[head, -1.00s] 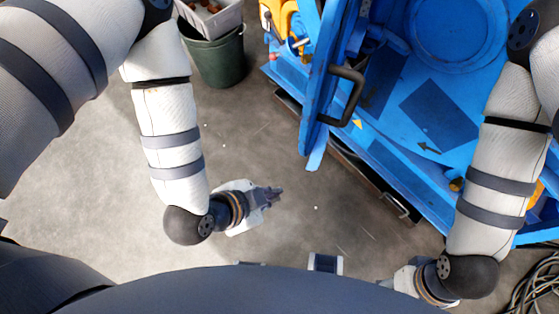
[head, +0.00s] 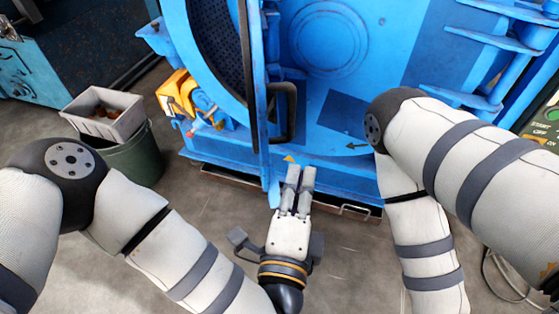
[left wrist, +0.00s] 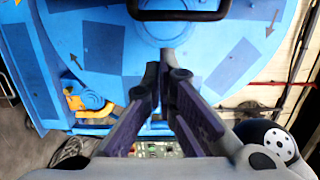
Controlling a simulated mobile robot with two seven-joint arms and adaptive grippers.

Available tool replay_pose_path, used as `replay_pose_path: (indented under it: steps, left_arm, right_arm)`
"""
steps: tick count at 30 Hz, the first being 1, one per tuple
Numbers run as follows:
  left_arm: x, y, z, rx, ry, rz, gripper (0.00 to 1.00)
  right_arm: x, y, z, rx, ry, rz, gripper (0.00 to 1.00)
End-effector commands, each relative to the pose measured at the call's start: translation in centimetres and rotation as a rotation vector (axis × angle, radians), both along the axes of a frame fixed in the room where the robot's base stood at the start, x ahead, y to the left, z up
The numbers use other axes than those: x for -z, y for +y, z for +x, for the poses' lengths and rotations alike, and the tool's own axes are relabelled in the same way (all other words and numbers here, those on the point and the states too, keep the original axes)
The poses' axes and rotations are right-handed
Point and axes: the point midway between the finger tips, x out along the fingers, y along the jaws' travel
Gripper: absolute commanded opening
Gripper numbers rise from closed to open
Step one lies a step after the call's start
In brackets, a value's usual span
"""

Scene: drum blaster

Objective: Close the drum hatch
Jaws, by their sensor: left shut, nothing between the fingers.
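The blue drum hatch (head: 257,110) stands open, seen nearly edge-on in the head view. Its black handle (head: 285,112) sticks out to the right from the edge. My left gripper (head: 300,172) is shut and empty, fingers pointing toward the machine, a little below the handle in the picture. In the left wrist view, the two fingers (left wrist: 168,76) are together at the tips. The black handle (left wrist: 180,15) crosses the top there, beyond the fingertips and apart from them. My right arm shows at the right in the head view, but its gripper is out of frame.
The blue machine (head: 400,50) fills the back. A dark perforated drum (head: 218,40) shows left of the hatch. A dark green bin (head: 138,160) with a grey crate (head: 105,118) stands at the left. A control panel (head: 545,125) is at the far right. Grey floor lies below.

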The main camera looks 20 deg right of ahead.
Motion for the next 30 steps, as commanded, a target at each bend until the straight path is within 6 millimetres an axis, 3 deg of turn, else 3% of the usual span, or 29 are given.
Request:
replay_pose_path:
  steps: [8, 15, 30]
  left_arm:
    - [0.0, -2.2, 5.2, -0.004, 0.000, 0.000, 0.00]
    - [-0.3, 1.0, 5.5, -0.001, -0.003, -0.001, 0.00]
    - [-0.3, 2.0, 5.6, 0.012, -0.005, 0.001, 0.00]
  right_arm:
    - [0.8, 0.0, -0.7, -0.001, 0.022, 0.000, 0.49]
    - [0.3, 0.0, -0.3, -0.001, 0.010, 0.001, 0.49]
    - [0.2, 0.0, -0.2, -0.001, 0.008, 0.001, 0.49]
